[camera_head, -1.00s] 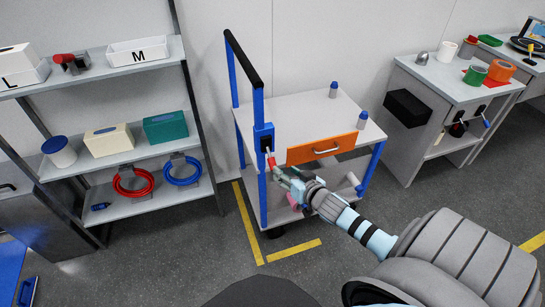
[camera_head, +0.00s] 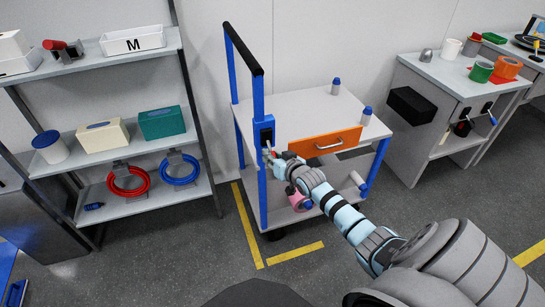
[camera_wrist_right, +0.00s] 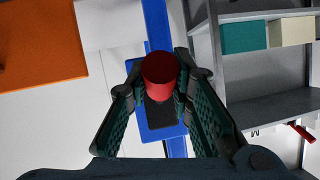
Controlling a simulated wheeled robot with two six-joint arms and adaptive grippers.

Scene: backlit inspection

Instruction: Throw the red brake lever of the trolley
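The trolley's brake lever has a red grip (camera_wrist_right: 160,75) and a pale rod (camera_head: 268,146) on a blue plate (camera_head: 263,132), fixed to the blue post of the trolley (camera_head: 300,112). My right gripper (camera_head: 278,161) is at the lever. In the wrist view the right gripper (camera_wrist_right: 160,85) is open, with one finger on each side of the red grip. Narrow gaps seem to show beside the grip; contact is unclear. In the head view my gripper hides most of the grip. My left gripper is not in view.
The trolley has an orange drawer (camera_head: 318,146) and bottles on its top. A pink roll (camera_head: 297,198) sits on its lower shelf. A shelf unit (camera_head: 120,54) stands to the left, and a grey cabinet (camera_head: 435,82) to the right. Floor in front is clear.

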